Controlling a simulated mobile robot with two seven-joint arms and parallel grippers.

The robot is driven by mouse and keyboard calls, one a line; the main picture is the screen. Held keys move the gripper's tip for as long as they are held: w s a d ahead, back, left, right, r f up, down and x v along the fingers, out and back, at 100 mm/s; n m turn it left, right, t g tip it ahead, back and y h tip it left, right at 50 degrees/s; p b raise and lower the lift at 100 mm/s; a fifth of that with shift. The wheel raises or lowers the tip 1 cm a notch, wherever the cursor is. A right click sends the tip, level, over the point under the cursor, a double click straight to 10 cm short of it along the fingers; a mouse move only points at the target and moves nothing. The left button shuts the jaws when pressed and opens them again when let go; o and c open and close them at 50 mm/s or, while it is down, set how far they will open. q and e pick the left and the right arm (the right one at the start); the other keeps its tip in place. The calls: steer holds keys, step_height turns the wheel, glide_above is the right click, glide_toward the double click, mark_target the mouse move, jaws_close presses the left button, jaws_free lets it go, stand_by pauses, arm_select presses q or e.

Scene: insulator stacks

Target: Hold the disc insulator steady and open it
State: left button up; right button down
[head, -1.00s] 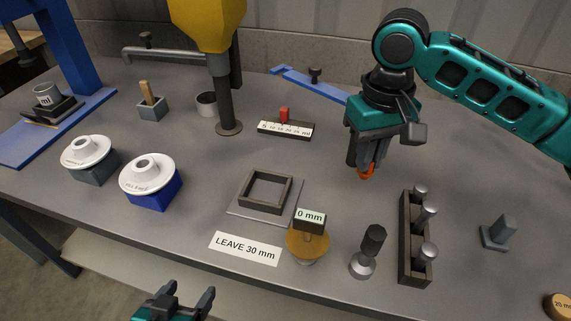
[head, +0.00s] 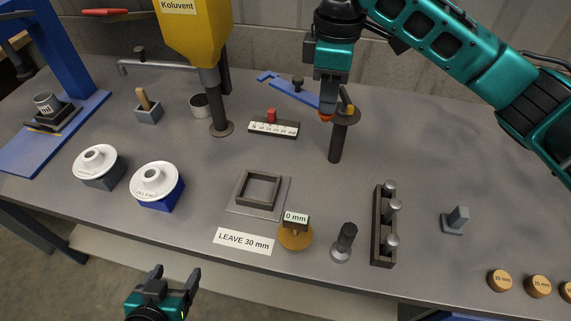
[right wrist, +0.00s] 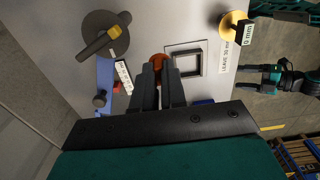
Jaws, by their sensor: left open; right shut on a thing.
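Two white disc insulators stand at the left of the table in the head view. One (head: 97,160) sits in a dark grey holder, the other (head: 155,179) in a blue holder (head: 166,196). My left gripper (head: 177,273) is open and empty at the table's front edge, apart from both. My right gripper (head: 326,114) is raised toward the back, far right of the insulators. It is shut on a small orange thing (right wrist: 159,62) seen at its fingertips in the right wrist view. Its shape is mostly hidden by the fingers.
A dark post (head: 337,142) with a round top stands close to my right gripper. A yellow hopper (head: 190,40), square frame (head: 258,189), 0 mm gauge (head: 295,236), dark-handled tool (head: 345,242) and pin rack (head: 383,225) stand around.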

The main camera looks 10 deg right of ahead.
mark_target(326, 120)
step_height(326, 120, down, 19)
steer(key=shift+f+b, duration=0.1)
steer(key=shift+b, duration=0.9)
steer(key=c, duration=1.2)
jaws_free()
step_height(326, 120, up, 12)
steer(key=shift+r+p, duration=0.1)
steer(key=shift+p, duration=0.6)
